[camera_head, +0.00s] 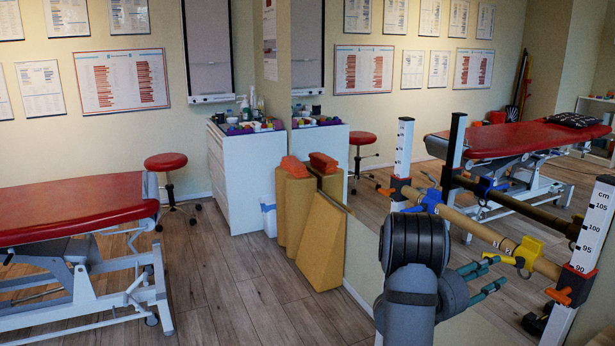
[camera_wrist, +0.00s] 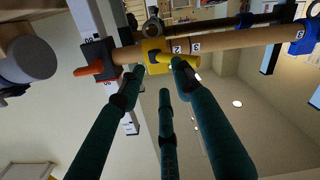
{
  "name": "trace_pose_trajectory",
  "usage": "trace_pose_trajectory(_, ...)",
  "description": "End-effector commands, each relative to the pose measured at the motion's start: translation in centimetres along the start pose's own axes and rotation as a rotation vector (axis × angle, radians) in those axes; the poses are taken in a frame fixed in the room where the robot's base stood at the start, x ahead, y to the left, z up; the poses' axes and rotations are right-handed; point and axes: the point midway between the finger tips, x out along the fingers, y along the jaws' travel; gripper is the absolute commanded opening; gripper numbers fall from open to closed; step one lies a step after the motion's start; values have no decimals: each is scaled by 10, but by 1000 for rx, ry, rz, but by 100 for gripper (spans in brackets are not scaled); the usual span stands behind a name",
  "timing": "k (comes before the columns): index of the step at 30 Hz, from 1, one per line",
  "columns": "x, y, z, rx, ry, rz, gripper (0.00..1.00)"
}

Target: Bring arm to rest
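My gripper (camera_head: 496,272) has dark green fingers. In the head view it points right toward the yellow clamp (camera_head: 528,254) on the wooden bar (camera_head: 485,232). In the wrist view the fingers of my gripper (camera_wrist: 155,82) are spread apart with nothing between them. The yellow clamp (camera_wrist: 156,56) shows just past the fingertips, and the right finger overlaps its yellow knob. I cannot tell whether that finger touches it.
A blue clamp (camera_head: 429,200) sits farther left on the bar. The scaled white post (camera_head: 590,230), with an orange lever (camera_head: 559,296), stands close on the right. A mirror wall stands behind the bar. Open floor (camera_head: 240,300) lies left, beside the red treatment table (camera_head: 75,208).

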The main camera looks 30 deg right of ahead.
Motion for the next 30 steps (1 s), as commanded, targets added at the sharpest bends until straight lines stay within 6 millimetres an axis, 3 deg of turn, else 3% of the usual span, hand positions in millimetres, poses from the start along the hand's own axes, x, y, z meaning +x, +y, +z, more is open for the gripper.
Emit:
trace_pose_trajectory(8, -56, 0, 2, 1, -2, 1, 33)
trace_pose_trajectory(16, -54, -10, 31, 108, -112, -29, 33)
trace_pose_trajectory(30, -55, -12, 36, 127, -129, -35, 33)
